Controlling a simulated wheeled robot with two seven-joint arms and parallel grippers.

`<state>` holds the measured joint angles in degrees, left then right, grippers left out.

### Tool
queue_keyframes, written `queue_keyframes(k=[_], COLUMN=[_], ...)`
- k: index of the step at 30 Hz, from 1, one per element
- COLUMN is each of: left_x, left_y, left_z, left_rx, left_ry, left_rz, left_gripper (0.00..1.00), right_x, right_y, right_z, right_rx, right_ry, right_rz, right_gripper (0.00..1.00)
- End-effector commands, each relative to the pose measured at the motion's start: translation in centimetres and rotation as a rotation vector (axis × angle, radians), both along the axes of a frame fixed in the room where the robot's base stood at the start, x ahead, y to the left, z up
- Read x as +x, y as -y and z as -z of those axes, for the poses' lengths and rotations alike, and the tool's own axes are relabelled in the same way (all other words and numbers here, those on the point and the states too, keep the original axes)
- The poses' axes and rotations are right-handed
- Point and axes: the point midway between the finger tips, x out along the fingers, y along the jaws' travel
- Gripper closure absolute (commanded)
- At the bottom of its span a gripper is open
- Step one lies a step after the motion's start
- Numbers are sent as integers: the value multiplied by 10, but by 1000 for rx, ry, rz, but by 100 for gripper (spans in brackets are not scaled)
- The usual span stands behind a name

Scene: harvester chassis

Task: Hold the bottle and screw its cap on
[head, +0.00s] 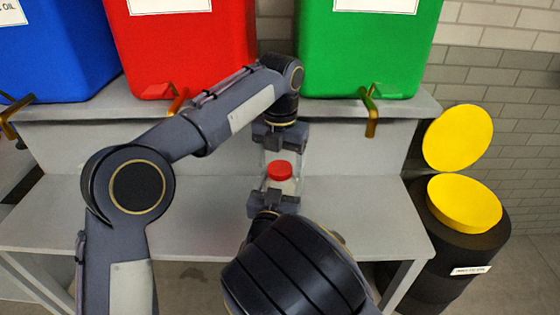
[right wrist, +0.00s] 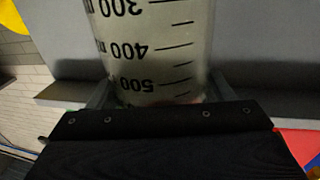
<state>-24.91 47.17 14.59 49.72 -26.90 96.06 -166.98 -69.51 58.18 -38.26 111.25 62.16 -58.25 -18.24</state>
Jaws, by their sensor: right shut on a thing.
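The clear bottle (head: 287,186) is over the grey bench, its lower part hidden by my right gripper. In the right wrist view the bottle (right wrist: 155,50) shows dark volume marks and fills the space between the fingers. My right gripper (head: 272,190) is shut on the bottle from the near side. The red cap (head: 280,170) is at the bottle's top; I cannot tell whether it is threaded on. My left gripper (head: 283,155) reaches in from the far side, close to the cap, with its fingers apart and wider than the cap.
Blue (head: 62,50), red (head: 185,50) and green (head: 368,50) bins stand on the raised ledge behind. A dark barrel (head: 455,240) with yellow lids (head: 463,203) stands at the right. The grey bench (head: 365,215) is clear on the right.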

Motion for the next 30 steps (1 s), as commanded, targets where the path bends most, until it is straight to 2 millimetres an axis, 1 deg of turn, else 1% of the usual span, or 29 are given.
queue_keyframes(k=[8, 11, 15, 19, 27, 28, 30], left_x=[0, 0, 1, 0, 0, 0, 0], left_y=[0, 1, 1, 1, 0, 0, 0], left_z=[-2, -12, -31, -42, -45, -45, -45], left_rx=[0, -2, -2, -1, 0, 0, 0], left_ry=[1, 2, 2, 1, -1, -1, -1], left_rz=[-1, 0, -1, -1, 0, -1, -10], left_gripper=[28, 28, 28, 28, 28, 31, 32], right_x=[0, 0, 0, 0, 0, 0, 0], right_y=[0, 0, 0, 0, 0, 0, 0], right_z=[0, 0, 0, 0, 0, 0, 0], right_rx=[0, 0, 0, 0, 0, 0, 0], right_ry=[1, 1, 1, 1, 1, 1, 1], right_rz=[0, 0, 0, 0, 0, 0, 0], right_gripper=[90, 90, 90, 90, 90, 90, 90])
